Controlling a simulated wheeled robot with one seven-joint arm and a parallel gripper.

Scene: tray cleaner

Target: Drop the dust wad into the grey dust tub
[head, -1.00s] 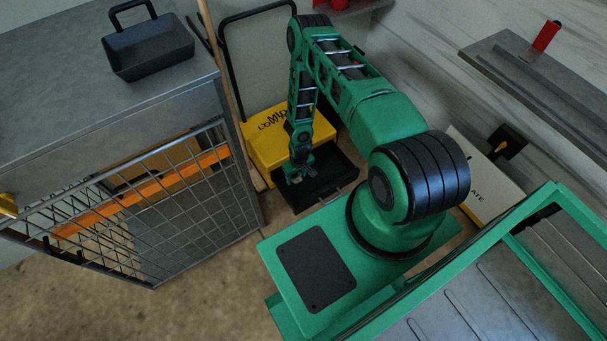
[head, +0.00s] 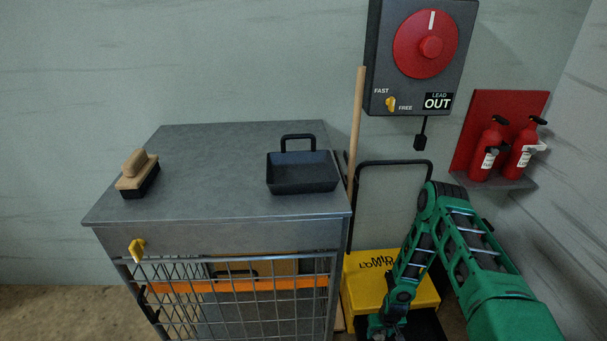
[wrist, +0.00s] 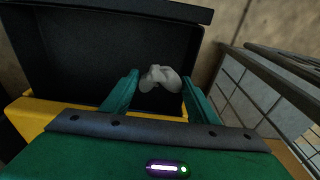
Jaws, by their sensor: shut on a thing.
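The dust wad (wrist: 158,77) is a small, pale grey, lumpy piece. In the wrist view it sits between the green fingers of my gripper (wrist: 160,90), which is shut on it. The wad hangs over or in the open black drawer (wrist: 95,45) by the yellow box; the exact height cannot be told. In the head view my gripper (head: 384,326) is low at the bottom edge, and the wad is not visible there. The grey dust tub (head: 302,178), dark and open with an upright loop handle, stands on the bench top, up and left of my gripper.
The metal bench (head: 220,160) also bears a wooden brush (head: 138,173) at left. A wire mesh gate (head: 240,300) is below it. A wooden pole (head: 356,150) stands at its right end, beside the yellow box (head: 365,285). Bench top between brush and tub is clear.

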